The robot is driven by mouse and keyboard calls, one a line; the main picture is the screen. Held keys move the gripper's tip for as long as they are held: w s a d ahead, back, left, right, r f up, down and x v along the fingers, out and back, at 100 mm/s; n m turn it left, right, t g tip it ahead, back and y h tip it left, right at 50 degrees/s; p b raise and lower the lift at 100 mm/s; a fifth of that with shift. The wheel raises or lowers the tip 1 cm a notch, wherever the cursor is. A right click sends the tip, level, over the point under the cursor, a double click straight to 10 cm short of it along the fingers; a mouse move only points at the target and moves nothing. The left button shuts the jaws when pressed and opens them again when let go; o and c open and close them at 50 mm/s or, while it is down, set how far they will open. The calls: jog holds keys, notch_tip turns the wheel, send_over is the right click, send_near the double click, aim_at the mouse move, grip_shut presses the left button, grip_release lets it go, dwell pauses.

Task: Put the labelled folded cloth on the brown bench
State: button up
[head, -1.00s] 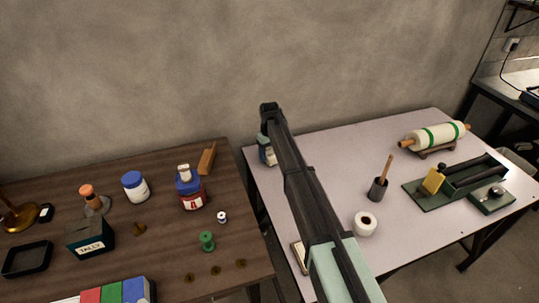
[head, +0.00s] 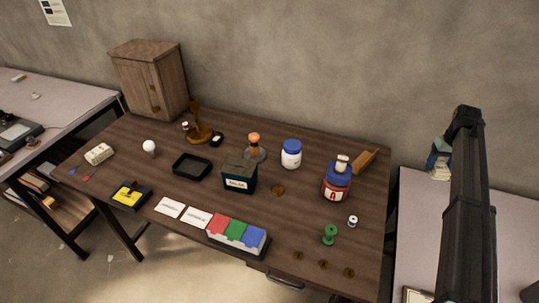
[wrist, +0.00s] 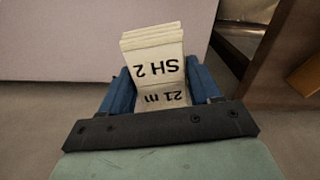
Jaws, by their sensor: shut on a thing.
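My gripper (wrist: 160,92) shows in the wrist view, its blue fingers shut on the sides of the folded cloth (wrist: 153,50). The cloth is cream, in several layers, and its black lettering reads upside down as "SH 2" and "21 m". In the head view the brown bench (head: 150,190) fills the middle.
The brown bench holds a wooden cabinet (head: 150,80), a black tray (head: 192,167), a dark tally box (head: 239,177), a red-labelled bottle (head: 336,182) and a red, green and blue block box (head: 238,236). A pale bench (head: 415,225) stands to the right.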

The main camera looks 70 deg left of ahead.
notch_tip(320, 180, up, 13)
jog(key=m, duration=0.3)
send_over(323, 153)
jog(key=shift+a+f, duration=0.15)
jog(key=shift+f, duration=7.7)
jog(key=shift+f, duration=0.15)
jog(key=o, duration=1.1)
jog(key=shift+c, duration=0.2)
